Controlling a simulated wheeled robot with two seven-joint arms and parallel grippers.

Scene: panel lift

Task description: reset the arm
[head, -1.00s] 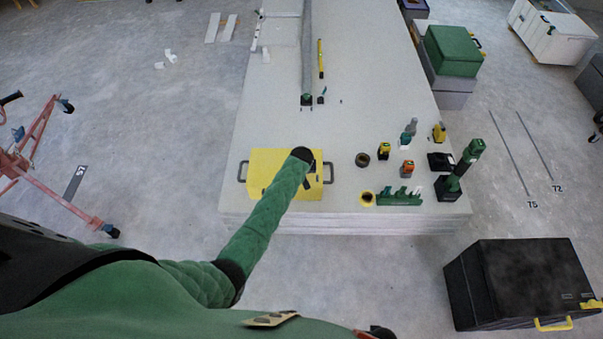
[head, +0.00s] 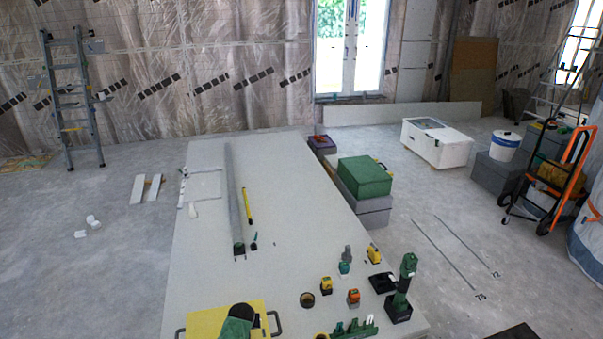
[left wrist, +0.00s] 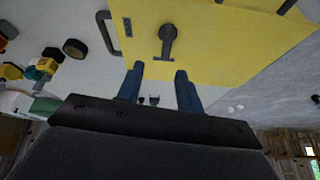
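My left arm's green sleeve and dark cuff (head: 238,316) show at the bottom of the head view, over a yellow plate (head: 205,319). The plate lies at the near end of the stack of pale boards (head: 205,250) and has a dark handle at each side. In the left wrist view my left gripper (left wrist: 159,70) has two blue fingers, apart with nothing between them. The yellow plate (left wrist: 225,40) fills the upper part of that view, with a dark knob-like fitting (left wrist: 168,40) beyond the fingertips. I cannot tell the gap to it. My right gripper is not in view.
On the boards stand a green and black tool (head: 402,290), a black ring (head: 307,300), a green rack (head: 356,327) and several small tools. A long grey bar (head: 234,200) lies farther back. A green case (head: 364,176) is beside the stack.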

